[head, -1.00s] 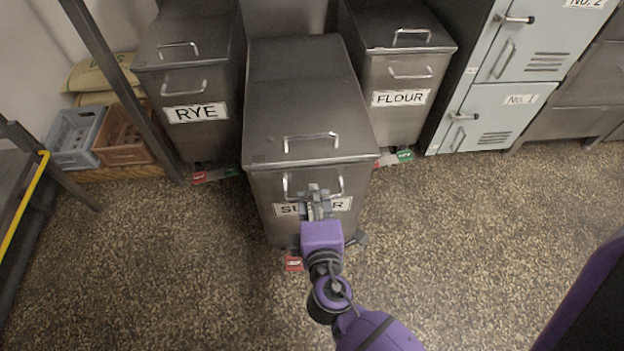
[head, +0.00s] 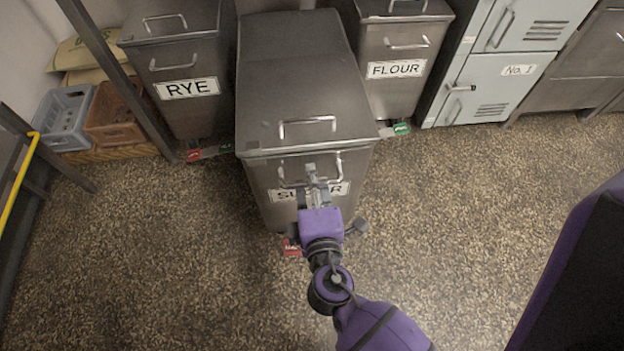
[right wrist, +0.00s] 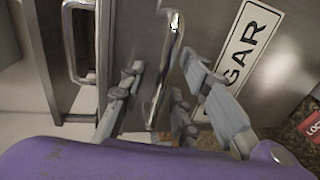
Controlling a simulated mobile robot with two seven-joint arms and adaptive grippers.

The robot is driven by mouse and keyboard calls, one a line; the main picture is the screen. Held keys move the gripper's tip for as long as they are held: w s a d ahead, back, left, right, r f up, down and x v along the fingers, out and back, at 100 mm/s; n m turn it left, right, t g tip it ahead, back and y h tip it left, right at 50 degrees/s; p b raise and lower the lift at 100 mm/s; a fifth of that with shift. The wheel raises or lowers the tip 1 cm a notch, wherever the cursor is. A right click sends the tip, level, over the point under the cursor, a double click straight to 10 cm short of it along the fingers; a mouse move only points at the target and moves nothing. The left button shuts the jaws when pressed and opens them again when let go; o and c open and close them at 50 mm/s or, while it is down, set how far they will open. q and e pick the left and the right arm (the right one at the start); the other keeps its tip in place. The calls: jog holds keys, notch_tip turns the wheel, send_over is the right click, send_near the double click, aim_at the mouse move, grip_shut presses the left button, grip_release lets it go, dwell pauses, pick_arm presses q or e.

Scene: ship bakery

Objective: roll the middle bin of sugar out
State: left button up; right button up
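The sugar bin (head: 262,95), a grey metal bin with a sloped lid, stands upright between the rye and flour bins and juts out in front of them. Its front label (head: 336,190) is partly hidden by my right gripper (head: 312,176). In the right wrist view the gripper's fingers (right wrist: 165,80) lie on both sides of the bin's front handle (right wrist: 163,75), with the bar between them; small gaps seem to show. The lid handle (right wrist: 75,40) is beside it. A red pedal marked lock (head: 292,248) shows at the bin's lower front. My left gripper is out of view.
The rye bin (head: 175,60) has a red pedal (head: 193,155); the flour bin (head: 405,50) has a green one (head: 402,130). Blue (head: 65,118) and brown crates (head: 112,118) and a rack post are left, lockers (head: 500,85) right. The speckled floor (head: 160,260) in front is open.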

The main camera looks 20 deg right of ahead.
jog(key=shift+s+a, duration=0.1)
jog(key=shift+s, duration=0.2)
jog(key=v, duration=0.7)
jog(key=shift+w, duration=0.1)
